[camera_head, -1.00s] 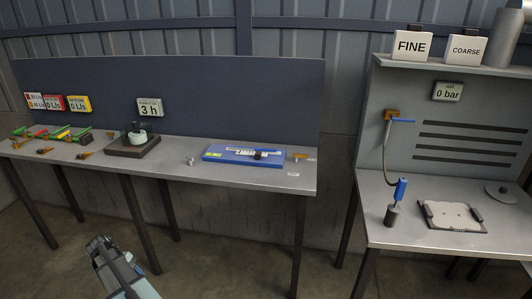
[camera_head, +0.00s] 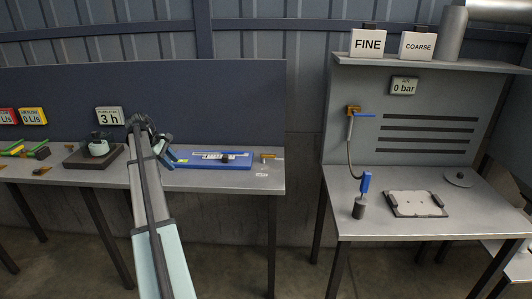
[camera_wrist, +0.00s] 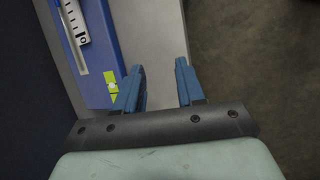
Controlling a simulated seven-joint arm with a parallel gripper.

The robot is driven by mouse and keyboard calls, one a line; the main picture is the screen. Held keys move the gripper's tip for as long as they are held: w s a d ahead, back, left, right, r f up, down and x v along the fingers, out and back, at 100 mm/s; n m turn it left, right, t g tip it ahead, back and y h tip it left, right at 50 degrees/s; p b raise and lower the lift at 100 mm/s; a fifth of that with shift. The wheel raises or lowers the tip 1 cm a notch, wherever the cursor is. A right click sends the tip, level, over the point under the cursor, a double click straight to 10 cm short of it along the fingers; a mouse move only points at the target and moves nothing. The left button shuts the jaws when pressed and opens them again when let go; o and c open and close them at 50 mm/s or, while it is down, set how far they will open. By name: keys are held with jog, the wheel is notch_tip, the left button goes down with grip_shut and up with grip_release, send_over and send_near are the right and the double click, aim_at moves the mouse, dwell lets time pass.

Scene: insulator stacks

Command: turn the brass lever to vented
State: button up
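A small brass lever (camera_head: 266,156) stands at the right end of the left bench, beside the blue board. A small pale label (camera_head: 262,175) lies in front of it, too small to read. Which way the lever is turned I cannot tell. My gripper (camera_head: 166,150) is over the bench at the left end of the blue board, left of the lever. In the wrist view my gripper (camera_wrist: 159,80) is open and empty, its fingers near the board's green-yellow mark. The lever is not in the wrist view.
The blue board (camera_head: 212,160) carries a white scale and a dark part. A pot on a dark base (camera_head: 96,157) stands left of my arm. The right bench (camera_head: 430,222) has a brass valve with a blue handle (camera_head: 353,111) and a plate (camera_head: 415,203).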

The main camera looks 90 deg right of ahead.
jog(key=s+d+r+y, duration=0.1)
jog(key=s+d+r, duration=0.1)
jog(key=s+d, duration=0.6)
jog(key=s+d+r+y, duration=0.1)
jog(key=s+d+r, duration=0.3)
jog(key=s, duration=0.6)
jog(key=n, duration=0.1)
send_near(268, 155)
jog(key=shift+y, duration=0.4)
jog(key=x, duration=0.2)
jog(key=d+x, duration=0.1)
jog(key=x, duration=0.5)
jog(key=shift+s+d+f, duration=0.15)
jog(key=shift+c, duration=0.2)
grip_shut()
